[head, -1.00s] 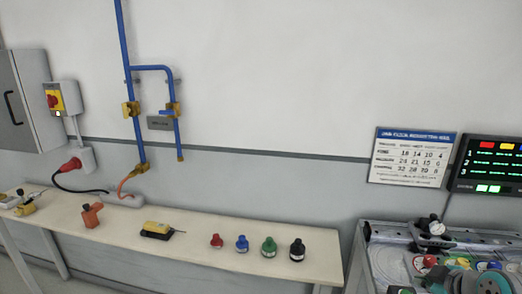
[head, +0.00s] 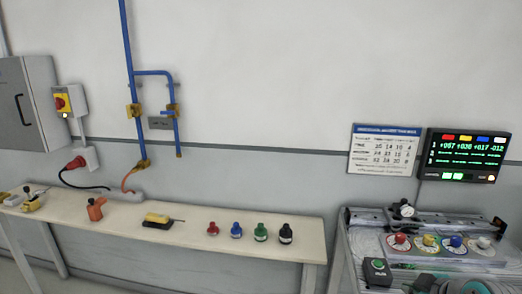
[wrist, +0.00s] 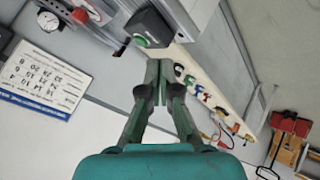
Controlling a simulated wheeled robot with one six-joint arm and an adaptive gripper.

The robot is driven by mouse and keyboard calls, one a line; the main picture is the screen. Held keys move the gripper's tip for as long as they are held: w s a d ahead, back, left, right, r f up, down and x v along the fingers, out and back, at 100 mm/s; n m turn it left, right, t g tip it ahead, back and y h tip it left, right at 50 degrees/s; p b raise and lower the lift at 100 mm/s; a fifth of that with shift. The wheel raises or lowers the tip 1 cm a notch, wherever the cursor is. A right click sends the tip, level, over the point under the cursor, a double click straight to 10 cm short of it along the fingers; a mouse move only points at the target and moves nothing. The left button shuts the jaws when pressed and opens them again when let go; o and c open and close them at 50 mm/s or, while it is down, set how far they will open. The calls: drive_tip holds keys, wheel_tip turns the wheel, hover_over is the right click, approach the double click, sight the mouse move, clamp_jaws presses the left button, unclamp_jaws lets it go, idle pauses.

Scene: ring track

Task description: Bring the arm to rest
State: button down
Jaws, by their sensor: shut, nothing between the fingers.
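My gripper (wrist: 161,85) shows in the wrist view, with its two fingers together and nothing between them. It hangs in free air, and the view is tilted, with the bench and wall beyond it.
A pale bench (head: 190,238) runs along the wall with several coloured bottles, a yellow tool (head: 158,220) and an orange tool (head: 95,209). At right a grey cart (head: 362,240) carries a row of coloured knobs and a green-button box (head: 377,271). A display (head: 462,157) hangs above.

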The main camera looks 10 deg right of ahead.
drive_tip(key=s+a+f+m+t, duration=0.1)
drive_tip(key=s+a+f+m, duration=0.2)
drive_tip(key=s+a+f, duration=0.5)
drive_tip(key=s+a+f+m+t, duration=0.1)
drive_tip(key=s+a+f+m, duration=0.1)
drive_tip(key=s+a+f, duration=0.6)
drive_tip(key=s+a+r+m+t, duration=0.1)
drive_tip(key=s+a+r, duration=0.1)
drive_tip(key=s, duration=0.9)
drive_tip(key=s+a+r+m+t, duration=0.1)
drive_tip(key=s+a, duration=0.3)
drive_tip(key=s, duration=0.8)
drive_tip(key=shift+s+a+r+m+t+y, duration=0.15)
drive_tip(key=shift+a+r+m+t+y, duration=0.2)
drive_tip(key=shift+r+t, duration=0.35)
idle(1.0)
